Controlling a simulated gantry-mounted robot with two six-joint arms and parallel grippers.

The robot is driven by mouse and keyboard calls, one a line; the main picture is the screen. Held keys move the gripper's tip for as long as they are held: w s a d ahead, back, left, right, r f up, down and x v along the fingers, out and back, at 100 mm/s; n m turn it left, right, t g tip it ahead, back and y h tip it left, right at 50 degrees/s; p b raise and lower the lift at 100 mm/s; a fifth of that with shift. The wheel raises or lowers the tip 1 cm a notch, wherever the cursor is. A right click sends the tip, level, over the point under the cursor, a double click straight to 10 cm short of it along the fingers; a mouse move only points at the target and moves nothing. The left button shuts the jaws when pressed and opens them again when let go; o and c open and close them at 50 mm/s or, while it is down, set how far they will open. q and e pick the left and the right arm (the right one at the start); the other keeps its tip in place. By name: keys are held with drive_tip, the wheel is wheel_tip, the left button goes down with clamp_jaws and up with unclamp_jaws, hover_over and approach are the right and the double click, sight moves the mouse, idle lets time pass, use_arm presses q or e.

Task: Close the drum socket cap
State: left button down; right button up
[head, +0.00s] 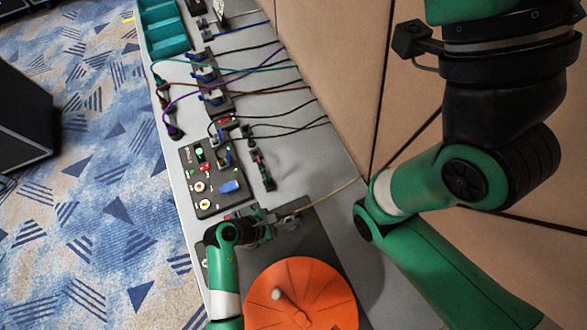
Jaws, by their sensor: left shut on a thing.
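The orange cable drum (318,292) with a pale knob on its face lies at the bottom middle, partly cut off by the frame edge. My left gripper (288,214) is just above the drum in the picture, over a dark grey plate (318,240). It is shut on a small grey thing, too small and covered to make out. A thin pale cable (330,196) runs from near its fingertips to the right. I cannot make out the drum's socket cap. My right arm crosses the right side; its gripper is outside the view.
A black control panel (210,178) with switches and a blue plug stands left of the gripper on the grey bench (330,158). Several cables and plugs (212,85) and teal bins (162,28) lie further up. A beige wall (340,60) bounds the right.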

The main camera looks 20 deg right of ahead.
use_arm(q)
drive_tip(key=shift+a+f+h+b, duration=0.45)
drive_tip(key=shift+h+b, duration=0.25)
drive_tip(key=shift+b, duration=0.1)
drive_tip(key=shift+a+h+b, duration=0.35)
drive_tip(key=shift+h+b, duration=0.25)
drive_tip(key=shift+b, duration=0.2)
use_arm(e)
drive_tip(key=shift+f, duration=1.95)
use_arm(q)
drive_tip(key=c, duration=0.7)
unclamp_jaws()
drive_tip(key=shift+a+r, duration=0.1)
drive_tip(key=p+v, duration=0.2)
drive_tip(key=v, duration=0.9)
drive_tip(key=shift+a+r, duration=0.1)
drive_tip(key=shift+a, duration=0.1)
use_arm(e)
wheel_tip(320, 180, up, 2)
drive_tip(key=shift+r, duration=0.1)
drive_tip(key=shift+c, duration=0.2)
